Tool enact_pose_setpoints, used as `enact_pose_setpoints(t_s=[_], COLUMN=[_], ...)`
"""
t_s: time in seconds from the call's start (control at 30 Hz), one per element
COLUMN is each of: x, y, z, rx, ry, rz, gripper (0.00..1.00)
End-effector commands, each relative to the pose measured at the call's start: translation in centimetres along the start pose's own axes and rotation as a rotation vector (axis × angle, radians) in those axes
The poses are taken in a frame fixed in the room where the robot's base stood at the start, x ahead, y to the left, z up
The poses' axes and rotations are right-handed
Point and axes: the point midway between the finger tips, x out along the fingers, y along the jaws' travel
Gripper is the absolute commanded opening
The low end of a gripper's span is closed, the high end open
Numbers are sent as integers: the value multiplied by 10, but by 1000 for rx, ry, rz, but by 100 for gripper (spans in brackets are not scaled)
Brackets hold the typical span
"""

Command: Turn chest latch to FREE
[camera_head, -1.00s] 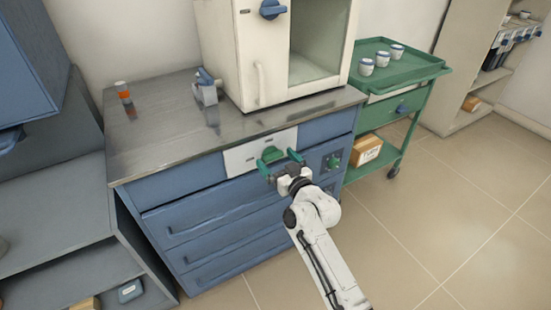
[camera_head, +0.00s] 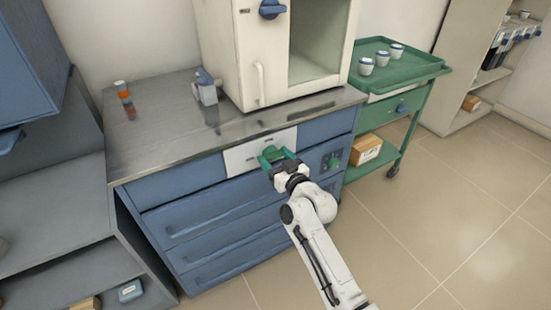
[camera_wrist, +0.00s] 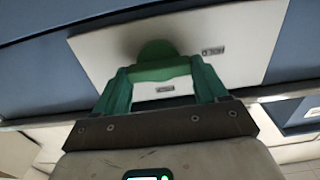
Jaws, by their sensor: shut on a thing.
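The chest latch is a green knob (camera_head: 268,154) on a white plate (camera_head: 238,158) at the top front of the blue drawer chest (camera_head: 200,222). In the wrist view the latch (camera_wrist: 157,58) is at the centre, with its handle between my green fingers. My gripper (camera_head: 278,157) is shut on the latch; its fingers (camera_wrist: 160,70) press on it from both sides. Two small labels are on the plate, one right of the latch (camera_wrist: 213,50) and one below it (camera_wrist: 166,88); their text is too small to read surely. The fingers partly cover the latch.
A green dial (camera_head: 333,162) is on the blue panel to the right. A white furnace (camera_head: 247,65) and a grey-blue device (camera_head: 206,88) stand on the metal top (camera_head: 150,135). A green cart (camera_head: 420,68) is on the right. The floor in front is clear.

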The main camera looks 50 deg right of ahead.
Motion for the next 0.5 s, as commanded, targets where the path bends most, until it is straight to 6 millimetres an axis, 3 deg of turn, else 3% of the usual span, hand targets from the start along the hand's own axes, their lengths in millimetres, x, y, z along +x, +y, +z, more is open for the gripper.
enact_pose_setpoints(t_s=[0.5], x=[0], y=[1], z=[0], rx=[120], ry=[0], rz=[0], gripper=[42])
